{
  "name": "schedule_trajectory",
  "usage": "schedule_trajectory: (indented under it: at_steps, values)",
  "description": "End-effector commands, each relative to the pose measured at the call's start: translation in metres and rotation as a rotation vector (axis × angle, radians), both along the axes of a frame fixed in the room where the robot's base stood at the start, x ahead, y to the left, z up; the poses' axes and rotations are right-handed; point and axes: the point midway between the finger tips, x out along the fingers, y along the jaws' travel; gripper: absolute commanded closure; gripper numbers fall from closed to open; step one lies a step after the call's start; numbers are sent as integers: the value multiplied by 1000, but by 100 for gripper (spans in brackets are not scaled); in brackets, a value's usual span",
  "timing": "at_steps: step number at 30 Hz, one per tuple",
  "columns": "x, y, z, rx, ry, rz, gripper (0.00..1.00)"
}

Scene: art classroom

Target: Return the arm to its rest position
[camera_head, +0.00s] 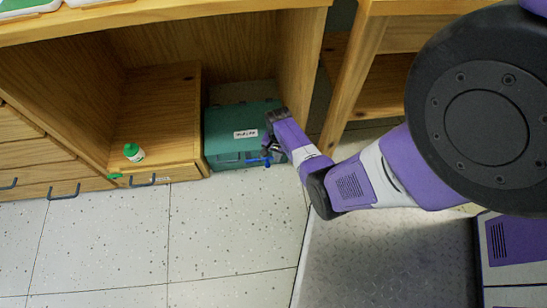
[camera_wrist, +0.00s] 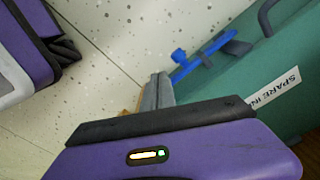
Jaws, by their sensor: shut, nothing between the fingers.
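My arm reaches down from the right in the head view. My gripper (camera_head: 268,149) is in front of and above the right part of a teal box. In the wrist view the fingers of my gripper (camera_wrist: 157,92) are together with nothing between them. The teal box (camera_head: 228,122) sits on the floor under the desk, with its lid closed and a white label on it. It also fills the right of the wrist view (camera_wrist: 235,85), with a blue latch (camera_wrist: 195,62) near the fingertips. I cannot tell whether they touch.
A wooden drawer unit (camera_head: 160,105) stands left of the box, with a green-and-white bottle (camera_head: 134,152) and a small green cap (camera_head: 115,176) on it. A desk side panel (camera_head: 300,70) is close on the right. The speckled floor (camera_head: 110,240) in front is clear.

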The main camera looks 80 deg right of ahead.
Motion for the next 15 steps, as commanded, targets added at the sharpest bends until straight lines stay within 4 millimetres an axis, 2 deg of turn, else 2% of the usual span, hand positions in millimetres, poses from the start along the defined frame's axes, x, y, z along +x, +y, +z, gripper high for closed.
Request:
schedule_trajectory:
  at_steps: [3,15]
  values:
    - [0,0,10,0,0,0,100]
    - [0,0,9,0,0,0,100]
